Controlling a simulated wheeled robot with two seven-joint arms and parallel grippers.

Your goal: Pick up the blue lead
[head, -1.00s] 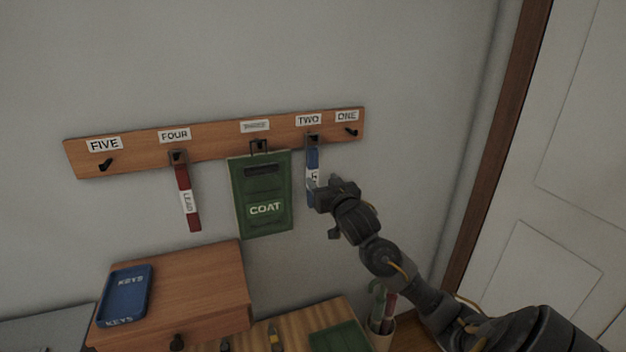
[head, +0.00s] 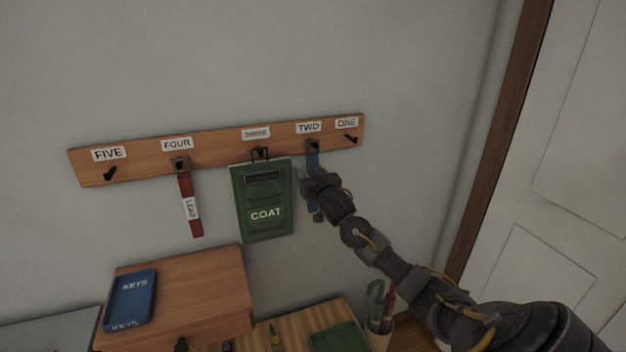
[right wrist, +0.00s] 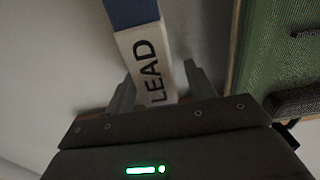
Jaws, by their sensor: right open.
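The blue lead (head: 312,162) hangs from the hook under the TWO label on the wooden rack. My right gripper (head: 309,183) is in front of it and covers its middle part in the head view. In the right wrist view the lead's white label, reading LEAD (right wrist: 147,62), runs down between the two fingers of the right gripper (right wrist: 160,85). The fingers are open, one on each side of the strap. The lead's lower end is mostly hidden by the gripper. My left gripper is not in view.
The wooden rack (head: 215,155) also holds a red lead (head: 186,185) under FOUR and a green COAT piece (head: 263,205) close left of the gripper. Hooks FIVE and ONE are empty. Below are a blue KEYS tray (head: 131,299) on a wooden box and a cup (head: 379,339).

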